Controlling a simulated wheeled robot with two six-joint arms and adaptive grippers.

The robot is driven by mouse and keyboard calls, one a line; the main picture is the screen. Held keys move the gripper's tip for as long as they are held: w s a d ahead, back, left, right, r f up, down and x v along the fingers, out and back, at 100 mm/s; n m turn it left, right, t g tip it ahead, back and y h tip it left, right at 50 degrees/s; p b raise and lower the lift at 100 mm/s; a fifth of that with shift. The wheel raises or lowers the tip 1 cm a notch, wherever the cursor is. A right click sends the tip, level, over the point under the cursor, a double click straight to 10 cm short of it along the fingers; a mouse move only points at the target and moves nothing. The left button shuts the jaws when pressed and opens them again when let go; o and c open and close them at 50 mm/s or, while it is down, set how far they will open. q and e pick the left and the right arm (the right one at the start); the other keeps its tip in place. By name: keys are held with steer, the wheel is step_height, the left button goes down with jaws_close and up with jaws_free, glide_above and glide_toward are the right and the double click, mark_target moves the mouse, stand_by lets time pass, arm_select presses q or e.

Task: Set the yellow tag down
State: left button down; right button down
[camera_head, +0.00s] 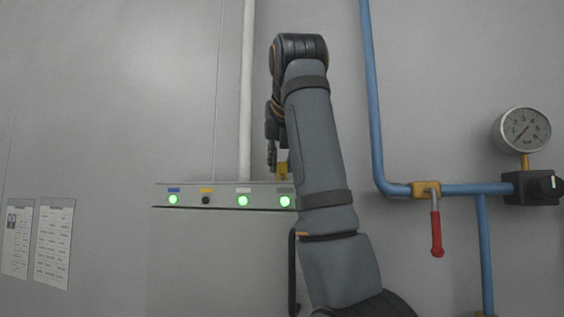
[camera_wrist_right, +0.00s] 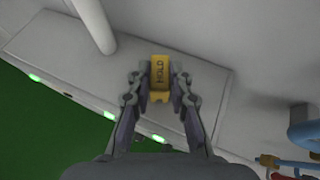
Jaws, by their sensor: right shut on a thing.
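In the head view the right gripper (camera_head: 277,160) is partly hidden behind my arm, and a bit of the yellow tag (camera_head: 282,168) shows just above a narrow shelf (camera_head: 225,186). In the right wrist view the tag appears over the pale top of the shelf (camera_wrist_right: 60,45). I cannot tell whether it touches the shelf. My left gripper is not in view.
The shelf front has coloured labels, green lights (camera_head: 243,201) and one dark light (camera_head: 206,200). A white pipe (camera_head: 246,90) rises behind it. To the right are a blue pipe (camera_head: 373,100), a red-handled valve (camera_head: 436,235) and a gauge (camera_head: 521,131). Papers (camera_head: 53,245) hang at left.

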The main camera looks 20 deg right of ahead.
steer(key=shift+s+a+r, duration=0.1)
steer(key=shift+s+a, duration=0.05)
steer(key=shift+s, duration=0.2)
steer(key=shift+s+b, duration=0.1)
steer(key=shift+b, duration=0.2)
steer(key=c, duration=1.6)
jaws_free()
steer(key=o, duration=0.4)
steer(key=shift+w+f, duration=0.2)
steer(key=shift+w, duration=0.05)
steer(key=shift+s+r+p, duration=0.1)
steer(key=shift+r+p, duration=0.45)
arm_select(q)
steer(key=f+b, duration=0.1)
steer(key=b, duration=0.1)
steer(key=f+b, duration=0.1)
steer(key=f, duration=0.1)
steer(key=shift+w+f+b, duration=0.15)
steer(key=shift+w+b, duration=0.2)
steer(key=shift+b, duration=0.05)
arm_select(e)
steer(key=v, duration=1.1)
steer(key=shift+s, duration=0.4)
